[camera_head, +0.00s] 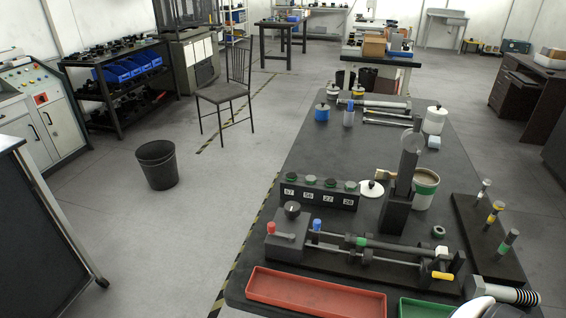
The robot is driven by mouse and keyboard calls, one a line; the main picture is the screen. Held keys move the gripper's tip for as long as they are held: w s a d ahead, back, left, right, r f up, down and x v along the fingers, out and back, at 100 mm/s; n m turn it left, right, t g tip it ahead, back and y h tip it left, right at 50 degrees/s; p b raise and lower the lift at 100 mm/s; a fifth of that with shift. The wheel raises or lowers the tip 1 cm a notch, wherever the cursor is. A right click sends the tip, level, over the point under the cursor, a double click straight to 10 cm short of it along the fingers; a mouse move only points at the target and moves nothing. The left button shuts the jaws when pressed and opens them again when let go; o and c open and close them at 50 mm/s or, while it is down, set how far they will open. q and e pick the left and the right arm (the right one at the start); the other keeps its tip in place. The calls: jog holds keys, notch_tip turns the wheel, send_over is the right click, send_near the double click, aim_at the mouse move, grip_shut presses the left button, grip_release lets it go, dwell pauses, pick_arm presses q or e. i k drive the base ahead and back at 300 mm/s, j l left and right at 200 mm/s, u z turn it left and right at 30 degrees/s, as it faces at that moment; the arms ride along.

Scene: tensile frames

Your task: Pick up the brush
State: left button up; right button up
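A small tan, brush-like piece (384,174) shows on the dark workbench (330,140), just left of a dark upright post (407,165). It looks like the brush's bristle end; the rest of it seems hidden behind the post, and I cannot tell how it lies. A white tub with a green band (426,190) stands right of the post. A white round piece (371,188) lies below and left of the tan piece. Neither of my grippers' fingers shows in this view. A white rounded shape at the bottom right edge may be part of my arm.
A numbered block with green-topped knobs (320,192), a dark rod fixture (365,252), a red tray (315,292) and a dark plate with upright pegs (488,235) crowd the near bench. A black bin (157,164) and a chair (225,92) stand on open floor at left.

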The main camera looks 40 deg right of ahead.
aim_at(380, 175)
jog(key=i+j+u, duration=0.55)
jog(key=i+u, duration=0.25)
jog(key=i, duration=0.15)
jog(key=i+z, duration=0.35)
jog(key=i+j+z, duration=0.15)
jog(key=i+z, duration=0.25)
jog(key=i+l+z, duration=0.1)
jog(key=i+z, duration=0.15)
jog(key=z, duration=0.25)
jog(key=i+z, duration=0.2)
jog(key=z, duration=0.25)
jog(key=i+z, duration=0.25)
jog(key=z, duration=0.25)
jog(key=i+j+z, duration=0.15)
jog(key=z, duration=0.35)
jog(key=i+j+z, duration=0.25)
jog(key=z, duration=0.2)
jog(key=i+j+z, duration=0.45)
jog(key=j+z, duration=0.2)
jog(key=j, duration=0.25)
jog(key=i+j+z, duration=0.25)
jog(key=j+z, duration=0.2)
jog(key=j, duration=0.25)
jog(key=i+j+z, duration=0.2)
jog(key=j, duration=0.2)
jog(key=k, duration=0.1)
